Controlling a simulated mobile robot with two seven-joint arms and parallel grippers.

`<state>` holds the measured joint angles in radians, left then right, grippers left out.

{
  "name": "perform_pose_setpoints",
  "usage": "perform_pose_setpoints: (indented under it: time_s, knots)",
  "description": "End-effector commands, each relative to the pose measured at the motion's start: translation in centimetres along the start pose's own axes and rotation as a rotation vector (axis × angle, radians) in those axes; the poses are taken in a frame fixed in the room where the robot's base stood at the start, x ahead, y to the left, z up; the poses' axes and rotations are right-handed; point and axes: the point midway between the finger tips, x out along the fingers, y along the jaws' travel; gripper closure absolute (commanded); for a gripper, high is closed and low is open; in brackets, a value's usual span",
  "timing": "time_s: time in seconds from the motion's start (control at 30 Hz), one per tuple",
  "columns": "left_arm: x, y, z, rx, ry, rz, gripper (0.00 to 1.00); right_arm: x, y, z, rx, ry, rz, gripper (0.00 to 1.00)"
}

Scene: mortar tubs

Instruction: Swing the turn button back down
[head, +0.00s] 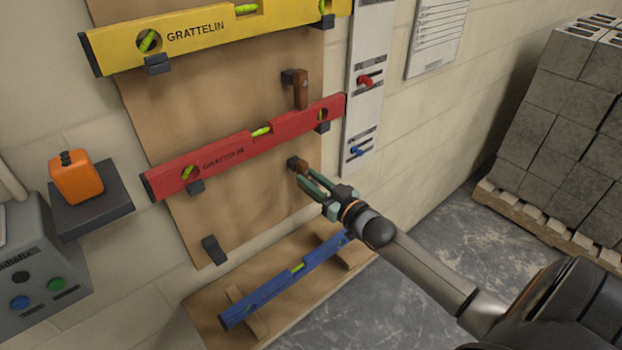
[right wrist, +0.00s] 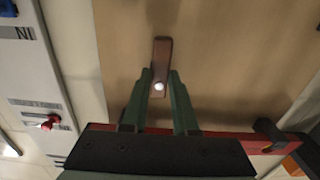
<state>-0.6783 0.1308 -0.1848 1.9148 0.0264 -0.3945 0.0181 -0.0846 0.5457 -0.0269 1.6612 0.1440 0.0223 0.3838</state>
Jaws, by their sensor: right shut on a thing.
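The lower turn button (head: 302,168) is a short brown wooden piece on the plywood board, below the red level (head: 240,147). My right gripper (head: 310,180) has its green fingers on it, coming from the lower right. In the right wrist view the turn button (right wrist: 162,50) stands lengthwise between the fingertips (right wrist: 159,82), with a bright round spot between them. The gripper is shut on the button. A second brown turn button (head: 301,92) stands upright above the red level's right end. My left gripper is not in view.
A yellow level (head: 200,32) hangs above on the board. A blue level (head: 285,280) rests on wooden blocks at the board's foot. A panel with red and blue knobs (head: 362,100) is close on the right. An empty hook (head: 214,249) is at lower left.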

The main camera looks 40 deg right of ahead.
Motion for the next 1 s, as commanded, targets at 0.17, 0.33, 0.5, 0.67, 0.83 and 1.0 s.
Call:
perform_pose_setpoints:
  time_s: [0.17,0.33,0.5,0.67,0.83,1.0]
  knots:
    - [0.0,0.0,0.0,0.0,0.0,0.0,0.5,0.0,0.0,-0.1,-0.006,0.002,0.0,1.0]
    - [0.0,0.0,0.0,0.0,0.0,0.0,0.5,0.0,0.0,-0.1,-0.005,0.002,0.0,0.64]
    - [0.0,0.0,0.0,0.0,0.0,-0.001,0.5,0.0,0.0,-0.1,-0.004,0.001,0.0,0.45]
    - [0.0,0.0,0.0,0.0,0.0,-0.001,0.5,0.0,0.0,0.0,-0.003,0.001,0.0,0.43]
    - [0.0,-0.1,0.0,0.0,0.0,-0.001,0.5,-0.2,0.0,0.0,-0.002,0.0,0.0,0.43]
    - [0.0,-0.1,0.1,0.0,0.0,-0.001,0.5,-1.7,0.0,0.1,-0.002,-0.002,0.0,0.43]
